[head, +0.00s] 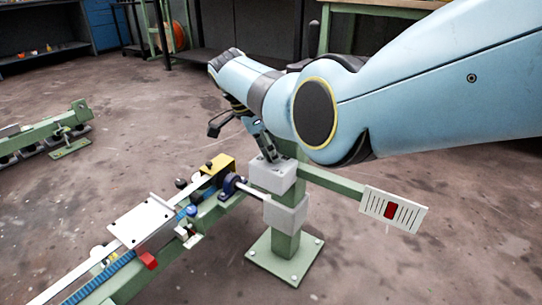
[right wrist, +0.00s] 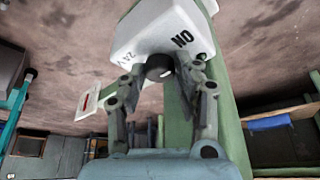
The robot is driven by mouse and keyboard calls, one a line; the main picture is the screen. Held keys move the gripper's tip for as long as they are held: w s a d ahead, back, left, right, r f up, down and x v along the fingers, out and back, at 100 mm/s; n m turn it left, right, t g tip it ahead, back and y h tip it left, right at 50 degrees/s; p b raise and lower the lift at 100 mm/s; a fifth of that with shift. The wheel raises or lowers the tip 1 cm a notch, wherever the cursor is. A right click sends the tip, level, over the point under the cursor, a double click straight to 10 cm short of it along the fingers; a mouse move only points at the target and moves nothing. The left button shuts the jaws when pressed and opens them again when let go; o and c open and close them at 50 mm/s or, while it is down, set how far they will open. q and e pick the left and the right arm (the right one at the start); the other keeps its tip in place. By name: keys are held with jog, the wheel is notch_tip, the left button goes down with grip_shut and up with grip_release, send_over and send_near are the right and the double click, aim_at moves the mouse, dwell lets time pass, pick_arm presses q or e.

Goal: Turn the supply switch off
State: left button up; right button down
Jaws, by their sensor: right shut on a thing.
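The supply switch box is a pale grey box (head: 272,176) on top of a green post (head: 288,242) in the head view. In the right wrist view the box (right wrist: 160,32) shows upside-down lettering that reads ON and 24V. A round black knob (right wrist: 159,68) sticks out of its face. My right gripper (right wrist: 166,72) is shut on the knob, one finger on each side. In the head view my right gripper (head: 267,150) is at the top of the box, and the knob is hidden there. My left gripper is not in view.
A second grey box (head: 287,212) sits lower on the post. A green arm carries a white slotted panel with a red mark (head: 392,209) to the right. A green rail machine with a white plate (head: 146,222) runs lower left. Open floor lies at right.

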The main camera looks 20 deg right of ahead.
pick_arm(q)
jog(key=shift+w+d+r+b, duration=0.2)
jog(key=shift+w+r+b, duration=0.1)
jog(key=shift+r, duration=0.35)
pick_arm(e)
jog(key=shift+m, duration=0.6)
jog(key=c, duration=1)
grip_release()
jog(key=v, duration=1.2)
jog(key=shift+w, duration=0.3)
